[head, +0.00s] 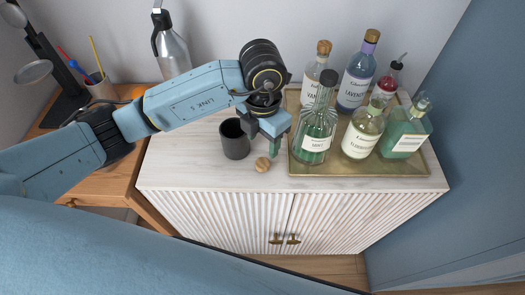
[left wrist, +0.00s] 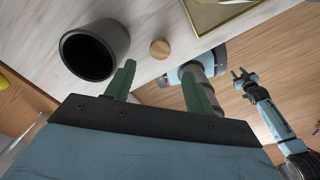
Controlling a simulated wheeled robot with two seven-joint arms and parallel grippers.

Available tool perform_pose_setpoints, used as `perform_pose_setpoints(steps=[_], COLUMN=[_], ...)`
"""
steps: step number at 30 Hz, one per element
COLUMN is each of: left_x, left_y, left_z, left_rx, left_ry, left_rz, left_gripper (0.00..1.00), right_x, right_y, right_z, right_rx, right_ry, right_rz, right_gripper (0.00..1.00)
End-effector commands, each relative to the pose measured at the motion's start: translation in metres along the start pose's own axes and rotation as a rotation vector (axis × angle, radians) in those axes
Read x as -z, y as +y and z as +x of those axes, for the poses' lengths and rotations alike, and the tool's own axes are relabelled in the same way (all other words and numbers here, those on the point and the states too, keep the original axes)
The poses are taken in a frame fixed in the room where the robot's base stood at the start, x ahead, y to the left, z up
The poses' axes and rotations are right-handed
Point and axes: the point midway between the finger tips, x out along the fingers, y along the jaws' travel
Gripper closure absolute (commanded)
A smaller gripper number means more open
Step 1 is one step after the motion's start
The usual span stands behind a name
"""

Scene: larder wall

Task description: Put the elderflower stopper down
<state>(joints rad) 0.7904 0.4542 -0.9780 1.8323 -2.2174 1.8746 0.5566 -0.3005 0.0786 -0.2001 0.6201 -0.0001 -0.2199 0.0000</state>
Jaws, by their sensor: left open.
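The elderflower stopper, a small round wooden piece (head: 263,164), rests on the cabinet's white top near its front edge, left of the tray. It also shows in the left wrist view (left wrist: 160,49), just beyond and between my fingertips' directions. My left gripper (head: 272,146) is open and empty, its green fingers apart above the top, close behind the stopper and not around it. The fingers show in the left wrist view (left wrist: 158,82). The elderflower bottle (head: 361,138), pale green, stands upright on the tray. My right gripper (left wrist: 242,76) shows small in the left wrist view, away from the cabinet top.
A dark cup (head: 235,140) stands just left of my left gripper. A brass tray (head: 300,168) on the right holds several bottles, the mint bottle (head: 315,130) nearest. The cabinet top (head: 200,172) is clear along its front left.

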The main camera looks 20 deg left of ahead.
Motion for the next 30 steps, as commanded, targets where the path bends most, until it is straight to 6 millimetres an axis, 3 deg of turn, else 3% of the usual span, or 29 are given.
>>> perform_pose_setpoints(steps=[3, 9, 25, 28, 30], left_x=[-0.001, 0.000, 0.000, -0.001, -0.002], left_y=[0.000, 0.000, -0.001, -0.012, -0.033], left_z=[-0.020, -0.035, -0.036, -0.033, -0.030], left_rx=[-0.001, 0.000, 0.003, 0.055, 0.152], left_ry=[-0.003, 0.000, 0.000, -0.015, -0.045], left_rz=[0.000, 0.000, 0.000, 0.017, 0.044], left_gripper=[0.46, 0.46, 0.46, 0.46, 0.46], right_x=[0.000, 0.000, 0.000, 0.000, 0.000], right_y=[0.000, 0.000, 0.001, 0.001, 0.001], right_z=[0.001, 0.002, 0.002, 0.002, 0.002], right_rx=[0.000, 0.000, -0.001, -0.001, -0.002], right_ry=[0.000, 0.000, 0.000, 0.000, 0.000], right_rz=[0.000, 0.000, 0.000, 0.000, 0.000], right_gripper=[0.64, 0.64, 0.64, 0.64, 0.64])
